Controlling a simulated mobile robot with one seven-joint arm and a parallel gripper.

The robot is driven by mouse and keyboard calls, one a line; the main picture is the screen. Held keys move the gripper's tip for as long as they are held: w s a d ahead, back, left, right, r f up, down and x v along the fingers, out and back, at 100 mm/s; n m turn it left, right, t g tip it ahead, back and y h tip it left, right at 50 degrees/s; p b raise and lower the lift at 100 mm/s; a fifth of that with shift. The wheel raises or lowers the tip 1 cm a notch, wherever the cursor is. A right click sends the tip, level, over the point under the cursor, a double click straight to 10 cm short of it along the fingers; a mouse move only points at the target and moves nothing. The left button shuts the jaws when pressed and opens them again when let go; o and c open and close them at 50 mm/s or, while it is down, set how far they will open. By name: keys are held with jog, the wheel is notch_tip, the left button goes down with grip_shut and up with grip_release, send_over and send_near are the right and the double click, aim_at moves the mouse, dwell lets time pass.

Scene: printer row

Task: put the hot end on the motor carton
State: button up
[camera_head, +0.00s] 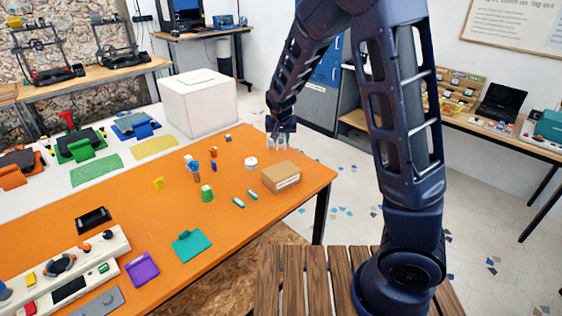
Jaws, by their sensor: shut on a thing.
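The motor carton (281,178) is a brown closed box with a pale label on its front, near the right end of the orange table. My gripper (277,145) points down above and just behind the carton, apart from its top. It is shut on a small greyish thing, which I take to be the hot end; it is too small and too covered by the fingers to make out clearly.
On the orange table (150,215), a white round piece (251,163) is left of the carton. Teal pieces (238,202), a green-based piece (207,193) and blue-handled items stand further left. A large white box (198,105) stands behind. The carton's top looks clear.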

notch_tip(320, 180, down, 11)
jog(key=shift+r, duration=0.2)
dwell(0.3)
jog(key=o, duration=1)
jog(key=shift+f, duration=0.15)
jog(key=v, duration=1.2)
jog(key=s+d+r, duration=0.4)
jog(key=d+r, duration=0.1)
jog(key=d, duration=0.4)
jog(key=s+d+r+y, duration=0.1)
jog(key=s+d+r, duration=0.45)
jog(key=d, duration=0.25)
jog(key=s+d+r, duration=0.3)
jog(key=d+r, duration=0.3)
jog(key=d, duration=0.3)
jog(key=shift+h, duration=0.5)
jog(key=shift+s+d+r, duration=0.45)
jog(key=shift+s+d, duration=0.2)
jog(key=shift+s, duration=1.15)
jog(key=shift+s+d+r, duration=0.45)
jog(key=shift+s+d, duration=0.2)
jog(key=shift+s, duration=1.1)
jog(key=shift+s+d+r, duration=0.5)
jog(key=shift+s+d, duration=0.15)
jog(key=shift+s, duration=1.15)
